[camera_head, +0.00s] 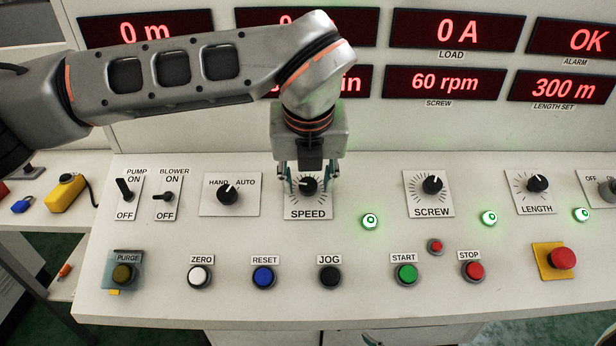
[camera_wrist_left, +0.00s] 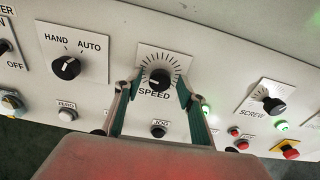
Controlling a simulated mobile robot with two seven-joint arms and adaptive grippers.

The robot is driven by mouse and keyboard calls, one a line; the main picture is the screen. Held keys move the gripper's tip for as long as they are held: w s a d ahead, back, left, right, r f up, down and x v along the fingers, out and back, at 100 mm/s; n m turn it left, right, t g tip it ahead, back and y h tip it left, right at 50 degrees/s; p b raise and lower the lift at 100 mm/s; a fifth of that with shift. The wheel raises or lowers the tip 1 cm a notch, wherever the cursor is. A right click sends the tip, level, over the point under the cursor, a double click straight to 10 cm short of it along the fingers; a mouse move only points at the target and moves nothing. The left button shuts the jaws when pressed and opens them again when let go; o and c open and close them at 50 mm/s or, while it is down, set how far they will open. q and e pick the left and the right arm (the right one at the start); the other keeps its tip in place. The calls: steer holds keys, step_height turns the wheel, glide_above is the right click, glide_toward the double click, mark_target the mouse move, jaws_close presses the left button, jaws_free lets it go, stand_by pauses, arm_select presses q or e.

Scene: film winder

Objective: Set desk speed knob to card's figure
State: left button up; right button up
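The speed knob (camera_head: 307,185) is a round black knob on a white SPEED plate (camera_head: 308,213) with tick marks around it. My left gripper (camera_head: 308,175) is above the plate, pointing down, with one finger on each side of the knob. In the left wrist view, the speed knob (camera_wrist_left: 160,78) shows between the tips of the open left gripper (camera_wrist_left: 159,84), with a gap on both sides. The knob's white mark is small, and its exact setting cannot be read. I cannot make out a card with a figure. My right gripper is not in view.
The HAND/AUTO knob (camera_head: 228,194) is left of the speed plate, and the SCREW knob (camera_head: 432,185) is to the right. A lit green lamp (camera_head: 370,221) is near the speed plate. Push buttons, including the black JOG button (camera_head: 329,276), line the front. Red displays stand behind.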

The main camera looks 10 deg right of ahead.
arm_select(q)
steer(key=c, duration=1.1)
